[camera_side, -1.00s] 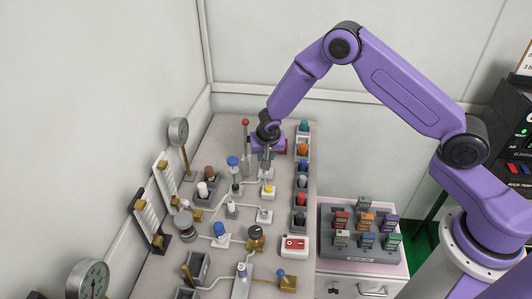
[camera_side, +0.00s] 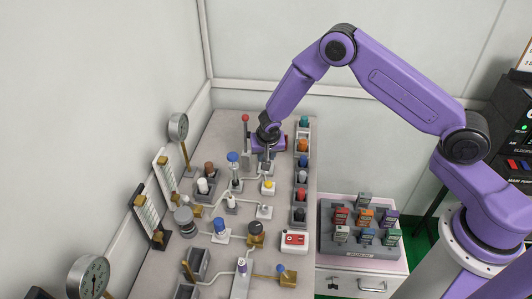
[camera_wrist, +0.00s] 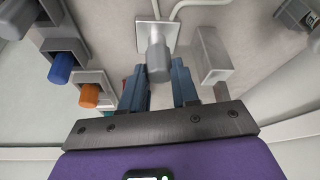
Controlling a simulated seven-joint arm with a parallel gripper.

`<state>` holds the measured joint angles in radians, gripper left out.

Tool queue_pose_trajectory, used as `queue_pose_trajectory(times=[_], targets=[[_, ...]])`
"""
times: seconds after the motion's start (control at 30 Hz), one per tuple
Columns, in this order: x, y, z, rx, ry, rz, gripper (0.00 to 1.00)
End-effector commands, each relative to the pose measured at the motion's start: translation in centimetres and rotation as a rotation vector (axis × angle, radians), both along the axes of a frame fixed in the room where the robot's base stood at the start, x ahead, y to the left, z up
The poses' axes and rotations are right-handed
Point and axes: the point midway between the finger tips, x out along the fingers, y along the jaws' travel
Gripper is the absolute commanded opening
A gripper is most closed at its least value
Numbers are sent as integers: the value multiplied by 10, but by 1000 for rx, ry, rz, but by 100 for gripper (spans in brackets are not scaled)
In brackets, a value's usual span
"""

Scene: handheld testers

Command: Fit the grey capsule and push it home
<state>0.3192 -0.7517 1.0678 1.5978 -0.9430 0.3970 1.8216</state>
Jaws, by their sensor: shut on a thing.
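My gripper (camera_wrist: 158,88) has its two blue fingers closed on either side of the grey capsule (camera_wrist: 158,62). The capsule is a plain light grey cylinder. Its far part lies in front of a white square plate (camera_wrist: 146,38) on the bench, from which grey pipes run. I cannot tell how deep it sits or whether it touches the plate. In the side view my gripper (camera_side: 267,165) points down over the far end of the bench. The capsule is mostly hidden there by the hand and fingers.
A grey open holder (camera_wrist: 209,55) stands close right of the fingers in the wrist view. A row of sockets with blue (camera_wrist: 62,67) and orange (camera_wrist: 90,95) capsules is at left. In the side view, valves and gauges crowd the bench; a tray (camera_side: 360,254) of coloured blocks stands at right.

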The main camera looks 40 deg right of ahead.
Motion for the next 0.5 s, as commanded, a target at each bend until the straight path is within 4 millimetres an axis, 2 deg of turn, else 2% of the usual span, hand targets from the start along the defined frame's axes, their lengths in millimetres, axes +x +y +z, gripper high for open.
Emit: queue_pose_trajectory(times=[0.27, 0.3, 0.37, 0.4, 0.5], targets=[[0, 0, -2, 1, 0, 0, 1], [0, 0, -2, 1, 0, 0, 36], [0, 0, -2, 1, 0, 0, 56], [0, 0, -2, 1, 0, 0, 59], [0, 0, -2, 1, 0, 0, 59]])
